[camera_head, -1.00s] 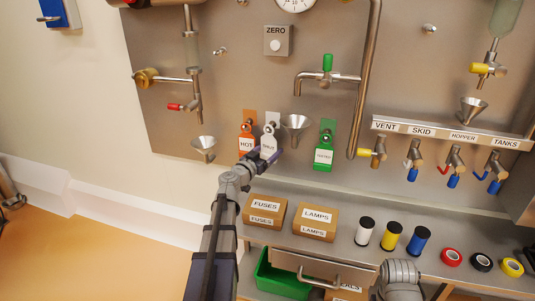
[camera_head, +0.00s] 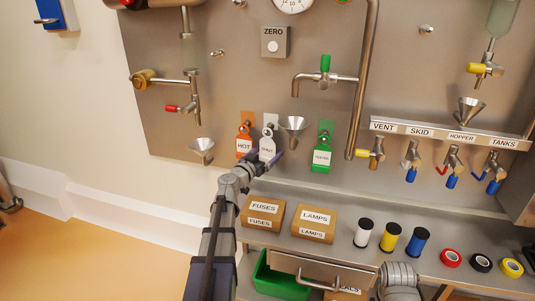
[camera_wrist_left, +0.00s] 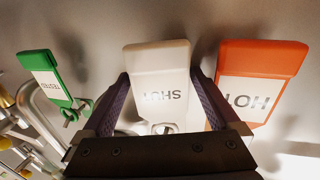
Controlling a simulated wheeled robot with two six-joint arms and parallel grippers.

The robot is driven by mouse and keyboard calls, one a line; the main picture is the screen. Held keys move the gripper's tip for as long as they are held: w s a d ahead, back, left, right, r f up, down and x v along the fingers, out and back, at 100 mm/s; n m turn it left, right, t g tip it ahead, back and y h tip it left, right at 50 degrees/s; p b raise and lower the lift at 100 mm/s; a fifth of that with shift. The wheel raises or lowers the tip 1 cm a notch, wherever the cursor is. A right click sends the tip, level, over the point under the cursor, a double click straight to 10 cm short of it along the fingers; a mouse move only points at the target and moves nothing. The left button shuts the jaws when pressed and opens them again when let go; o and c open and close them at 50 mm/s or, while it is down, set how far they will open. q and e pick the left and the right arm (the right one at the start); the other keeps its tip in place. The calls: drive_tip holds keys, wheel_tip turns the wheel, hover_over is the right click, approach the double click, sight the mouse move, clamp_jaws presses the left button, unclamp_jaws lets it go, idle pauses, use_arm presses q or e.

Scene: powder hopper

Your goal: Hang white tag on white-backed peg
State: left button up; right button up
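The white tag (camera_head: 267,151), lettered SHUT, hangs below a peg in front of the white backing plate (camera_head: 270,120) on the metal panel. In the left wrist view, the white tag (camera_wrist_left: 158,75) appears upside down, with a metal peg end (camera_wrist_left: 161,128) at its hole end. My left gripper (camera_head: 264,158) is at the tag, with one dark finger on each side. In the left wrist view, the gripper (camera_wrist_left: 161,75) looks open, with narrow gaps beside the tag; light contact at the fingertips cannot be ruled out. My right gripper is out of view.
An orange HOT tag (camera_head: 244,146) hangs close on the left and a green tag (camera_head: 322,157) on the right. Boxes (camera_head: 263,211) and several rolls stand on the shelf below.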

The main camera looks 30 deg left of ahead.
use_arm(q)
drive_tip(key=shift+s, duration=0.15)
drive_tip(key=s, duration=0.7)
drive_tip(key=shift+s+a, duration=0.1)
drive_tip(key=shift+s, duration=0.2)
